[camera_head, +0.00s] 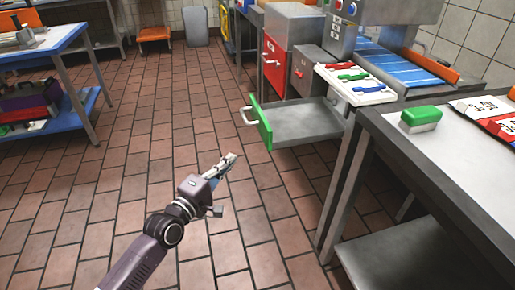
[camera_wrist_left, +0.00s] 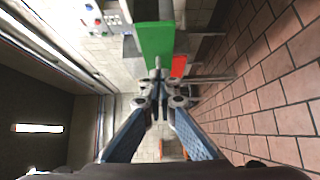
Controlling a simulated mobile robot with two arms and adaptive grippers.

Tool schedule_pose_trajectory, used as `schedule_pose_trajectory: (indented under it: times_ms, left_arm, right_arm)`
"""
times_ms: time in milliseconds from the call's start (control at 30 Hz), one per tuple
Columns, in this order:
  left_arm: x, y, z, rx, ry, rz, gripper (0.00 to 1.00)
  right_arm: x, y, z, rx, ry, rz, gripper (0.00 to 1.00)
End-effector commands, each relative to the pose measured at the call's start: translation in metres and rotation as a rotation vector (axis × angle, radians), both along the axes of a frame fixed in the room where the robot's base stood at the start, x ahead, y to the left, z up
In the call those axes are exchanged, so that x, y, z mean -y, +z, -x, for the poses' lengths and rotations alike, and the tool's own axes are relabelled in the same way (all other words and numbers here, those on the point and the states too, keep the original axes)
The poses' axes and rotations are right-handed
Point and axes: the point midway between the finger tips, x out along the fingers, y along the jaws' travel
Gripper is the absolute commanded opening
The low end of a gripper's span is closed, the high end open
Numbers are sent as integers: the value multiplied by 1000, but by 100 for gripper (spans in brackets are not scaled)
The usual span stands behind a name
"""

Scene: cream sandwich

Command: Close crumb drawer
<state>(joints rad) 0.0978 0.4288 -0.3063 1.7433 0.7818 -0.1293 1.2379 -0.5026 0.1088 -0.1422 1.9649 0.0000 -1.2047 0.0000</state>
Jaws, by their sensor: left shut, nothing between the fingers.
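The crumb drawer stands open, with its green front (camera_head: 261,123) and pale bar handle pulled out from under the counter and its grey tray (camera_head: 308,120) showing. The green front also shows in the left wrist view (camera_wrist_left: 156,42), just beyond the fingertips. My left gripper (camera_head: 231,159) is shut and empty. In the head view it is below and left of the green front, over the tiled floor, and looks apart from it. In the left wrist view its fingertips (camera_wrist_left: 158,76) meet near the lower edge of the green front; contact cannot be told. My right gripper is not in view.
A steel table (camera_head: 450,171) with a green-topped brush (camera_head: 422,118) stands at the right. A red cabinet (camera_head: 275,62) is behind the drawer. A white board (camera_head: 357,85) with coloured tools lies above it. The tiled floor at left is clear up to a blue table (camera_head: 50,42).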

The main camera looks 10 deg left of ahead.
Motion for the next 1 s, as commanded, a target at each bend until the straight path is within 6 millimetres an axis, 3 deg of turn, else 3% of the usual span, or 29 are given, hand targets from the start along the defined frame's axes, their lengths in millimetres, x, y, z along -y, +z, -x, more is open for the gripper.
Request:
schedule_pose_trajectory:
  times_ms: [167, 500, 700, 1000]
  left_arm:
    - [11, 0, -28, 4, 1, -1, 0]
    - [37, -1, -89, 2, 1, -4, 0]
    - [64, 0, -97, -1, 1, -3, 0]
    - [72, 0, -100, 0, 2, -5, 0]
  right_arm:
    - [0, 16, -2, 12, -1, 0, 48]
    - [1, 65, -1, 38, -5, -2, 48]
    - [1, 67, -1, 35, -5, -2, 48]
    - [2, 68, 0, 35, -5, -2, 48]
